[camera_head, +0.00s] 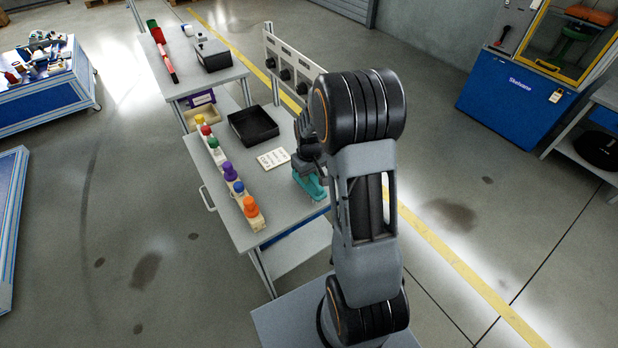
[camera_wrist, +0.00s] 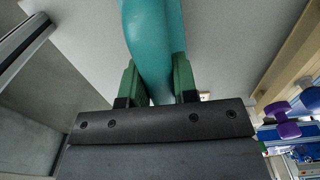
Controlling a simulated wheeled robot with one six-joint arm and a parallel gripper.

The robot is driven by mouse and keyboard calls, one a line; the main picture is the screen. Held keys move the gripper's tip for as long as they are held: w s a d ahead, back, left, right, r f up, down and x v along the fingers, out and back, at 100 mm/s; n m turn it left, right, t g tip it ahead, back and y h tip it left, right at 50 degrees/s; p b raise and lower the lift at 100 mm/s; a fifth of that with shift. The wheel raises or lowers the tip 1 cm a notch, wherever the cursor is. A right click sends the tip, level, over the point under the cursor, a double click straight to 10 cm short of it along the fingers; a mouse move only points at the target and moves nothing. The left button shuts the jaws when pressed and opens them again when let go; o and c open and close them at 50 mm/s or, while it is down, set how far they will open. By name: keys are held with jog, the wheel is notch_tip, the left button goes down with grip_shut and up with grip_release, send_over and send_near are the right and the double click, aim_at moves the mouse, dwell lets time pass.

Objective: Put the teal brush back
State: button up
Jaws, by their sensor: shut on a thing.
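The teal brush (camera_wrist: 150,45) is between the green fingers of my gripper (camera_wrist: 156,82) in the wrist view, and the fingers are shut on it. Its upper end runs out of the top of that view. In the head view a teal part (camera_head: 311,186) shows below my wrist, over the right side of the grey table, partly hidden by my arm. I cannot tell whether it touches the table top.
The grey table (camera_head: 240,225) carries a row of coloured knobs on pale blocks (camera_head: 229,172) along its left side, a black tray (camera_head: 253,125) and a white card (camera_head: 273,158). A panel with black knobs (camera_head: 290,65) stands behind. The front middle of the table is clear.

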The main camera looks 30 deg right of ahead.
jog(key=shift+f, duration=0.75)
jog(key=shift+f, duration=0.2)
jog(key=o, duration=0.9)
jog(key=shift+r, duration=0.1)
